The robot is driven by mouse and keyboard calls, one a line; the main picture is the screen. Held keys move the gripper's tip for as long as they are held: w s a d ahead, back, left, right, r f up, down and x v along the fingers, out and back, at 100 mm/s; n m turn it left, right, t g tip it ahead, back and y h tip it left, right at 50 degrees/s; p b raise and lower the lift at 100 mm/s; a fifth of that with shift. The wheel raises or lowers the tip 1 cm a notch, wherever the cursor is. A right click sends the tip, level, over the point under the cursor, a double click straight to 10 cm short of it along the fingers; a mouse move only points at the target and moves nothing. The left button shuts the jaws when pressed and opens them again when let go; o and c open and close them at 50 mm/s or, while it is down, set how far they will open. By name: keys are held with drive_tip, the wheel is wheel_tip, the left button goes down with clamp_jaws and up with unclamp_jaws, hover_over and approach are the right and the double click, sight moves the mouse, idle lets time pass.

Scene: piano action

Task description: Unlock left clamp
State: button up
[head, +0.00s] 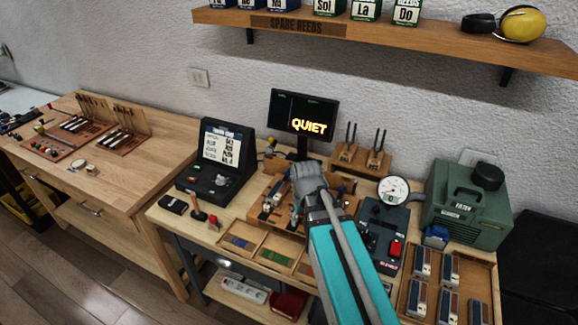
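A wooden fixture (257,190) with small metal and orange parts stands on the workbench, below the small monitor. My gripper (297,213) is over the middle of this fixture, pointing down and away from me. My teal and grey arm reaches it from the lower right and covers much of the fixture. A small light metal part (272,201) at the fixture's left side may be the left clamp; it is too small to tell if it is locked. Blue parts show right of the gripper. The fingertips are too small and hidden to tell open from shut.
A monitor (304,114) reading "QUIET" stands behind the fixture. A black console (217,158) is to the left, a gauge (393,190) and a green machine (467,207) to the right. A divided tray (262,254) lies in front. A shelf (400,37) hangs above.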

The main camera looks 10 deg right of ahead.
sight(288, 170)
drive_tip(key=w+r+m+p, duration=0.3)
drive_tip(key=w+r+p, duration=0.3)
drive_tip(key=w, duration=0.6)
drive_tip(key=w+r+m+p, duration=0.3)
drive_tip(key=w+r+p, duration=0.3)
drive_tip(key=w, duration=0.7)
drive_tip(key=shift+r, duration=0.65)
drive_tip(key=shift+w+f, duration=0.1)
drive_tip(key=shift+f, duration=0.1)
wheel_tip(288, 170, down, 14)
drive_tip(key=b, duration=1.3)
drive_tip(key=shift+r, duration=0.25)
drive_tip(key=shift+c, duration=0.3)
drive_tip(key=shift+r, duration=0.1)
clamp_jaws()
